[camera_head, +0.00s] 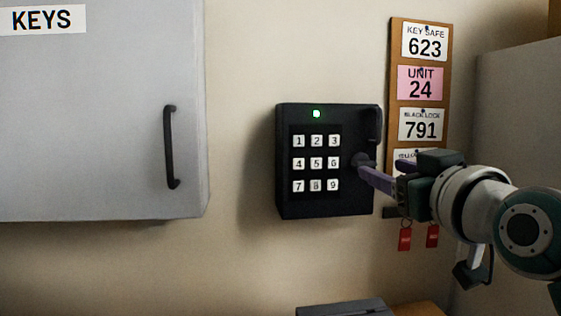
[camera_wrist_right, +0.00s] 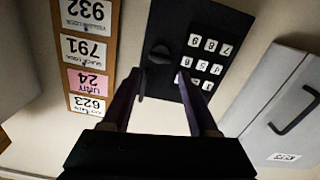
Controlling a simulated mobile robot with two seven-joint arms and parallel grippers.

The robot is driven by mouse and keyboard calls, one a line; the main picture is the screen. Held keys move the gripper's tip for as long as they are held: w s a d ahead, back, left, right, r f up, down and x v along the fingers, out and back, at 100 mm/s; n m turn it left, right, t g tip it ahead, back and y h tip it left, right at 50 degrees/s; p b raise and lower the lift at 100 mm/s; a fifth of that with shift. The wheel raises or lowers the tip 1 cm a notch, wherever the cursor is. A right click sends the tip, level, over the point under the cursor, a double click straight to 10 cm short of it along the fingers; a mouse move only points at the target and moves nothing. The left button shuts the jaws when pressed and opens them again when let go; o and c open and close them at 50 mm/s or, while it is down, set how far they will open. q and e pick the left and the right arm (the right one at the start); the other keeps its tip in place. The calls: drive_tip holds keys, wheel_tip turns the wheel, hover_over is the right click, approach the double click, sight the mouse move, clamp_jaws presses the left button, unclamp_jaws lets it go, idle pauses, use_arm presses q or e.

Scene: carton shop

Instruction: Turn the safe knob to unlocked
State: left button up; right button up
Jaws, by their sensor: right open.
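The black key safe (camera_head: 306,208) hangs on the wall in the head view, with a white number keypad (camera_head: 316,162) and a lit green light (camera_head: 316,114). Its round dark knob (camera_wrist_right: 159,54) shows upside down in the wrist view, right of a dark handle (camera_wrist_right: 140,86). In the head view the handle (camera_head: 375,125) is at the safe's upper right. My right gripper (camera_head: 363,169) is open, its purple fingers pointing at the knob. In the wrist view the knob lies just beyond and between the fingertips (camera_wrist_right: 160,76). Contact and knob setting cannot be told. My left gripper is out of view.
A grey cabinet (camera_head: 100,120) labelled KEYS hangs at the left. A wooden board (camera_head: 396,60) with number cards, including 623, 24 and 791, is right of the safe. Red key tags (camera_head: 405,239) hang below it. A dark grey object (camera_head: 345,308) is at the bottom edge.

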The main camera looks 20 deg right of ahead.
sight(368, 163)
drive_tip(key=x, duration=0.6)
drive_tip(key=shift+w+d, duration=0.15)
drive_tip(key=shift+w, duration=0.15)
drive_tip(key=shift+c, duration=0.3)
clamp_jaws()
drive_tip(key=shift+r+m+p, duration=0.15)
drive_tip(key=shift+m+p, duration=0.35)
drive_tip(key=shift+p, duration=0.45)
drive_tip(key=shift+m, duration=0.3)
drive_tip(key=shift+f, duration=0.2)
